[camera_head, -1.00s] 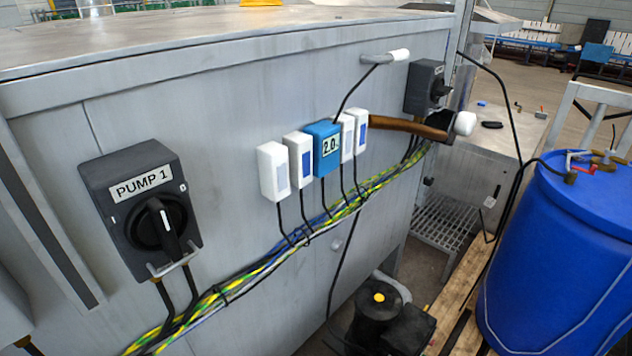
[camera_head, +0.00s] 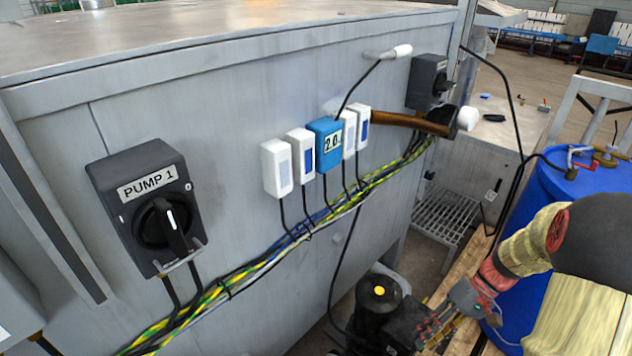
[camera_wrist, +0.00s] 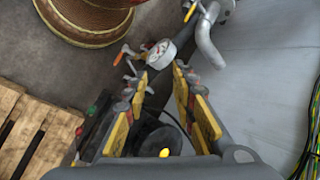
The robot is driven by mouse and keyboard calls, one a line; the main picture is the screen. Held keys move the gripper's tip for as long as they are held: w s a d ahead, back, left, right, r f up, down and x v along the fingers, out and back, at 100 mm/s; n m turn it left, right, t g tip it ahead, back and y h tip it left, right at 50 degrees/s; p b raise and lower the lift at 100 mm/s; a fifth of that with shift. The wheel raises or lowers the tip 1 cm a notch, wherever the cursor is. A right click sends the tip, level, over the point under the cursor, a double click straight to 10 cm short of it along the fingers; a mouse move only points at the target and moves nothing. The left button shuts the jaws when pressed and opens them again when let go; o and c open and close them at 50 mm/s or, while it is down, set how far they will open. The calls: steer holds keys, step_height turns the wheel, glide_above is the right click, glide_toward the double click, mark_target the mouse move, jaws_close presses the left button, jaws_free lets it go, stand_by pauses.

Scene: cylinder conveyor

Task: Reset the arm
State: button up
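My arm has tan covers and red joints and reaches in from the lower right of the head view. My gripper (camera_head: 428,328) is low there, in front of the grey cabinet's lower right, close to a black pump (camera_head: 378,300) with a yellow cap. In the wrist view my gripper (camera_wrist: 162,76) has its two yellow-and-grey fingers apart, with nothing between the tips. A round gauge (camera_wrist: 160,52) on pipework shows beyond the fingertips. The yellow cap (camera_wrist: 164,152) shows between the finger bases.
The grey cabinet (camera_head: 240,75) carries a PUMP 1 switch (camera_head: 150,205), a blue box (camera_head: 326,145) between white boxes, and a cable bundle (camera_head: 270,260). A blue barrel (camera_head: 545,180) stands behind my arm. A wooden pallet (camera_wrist: 35,125) and a brown round object (camera_wrist: 92,18) lie left in the wrist view.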

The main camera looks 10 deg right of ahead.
steer(key=s+a+r+n+t+h, duration=0.1)
steer(key=s+a+r+t+h, duration=0.2)
steer(key=a+r, duration=0.4)
steer(key=s+a+r+t+h+p, duration=0.1)
steer(key=s+a+r+t+h, duration=0.2)
steer(key=a+r, duration=0.5)
step_height(320, 180, up, 8)
steer(key=shift+s+f+n+t+h, duration=0.1)
steer(key=shift+s+n+t+h, duration=0.2)
steer(key=shift+h, duration=0.4)
steer(key=shift+o, duration=0.6)
steer(key=shift+s+a+r+t, duration=0.2)
steer(key=shift+r+t, duration=0.1)
steer(key=shift+r, duration=0.1)
steer(key=o, duration=0.4)
steer(key=shift+c, duration=0.2)
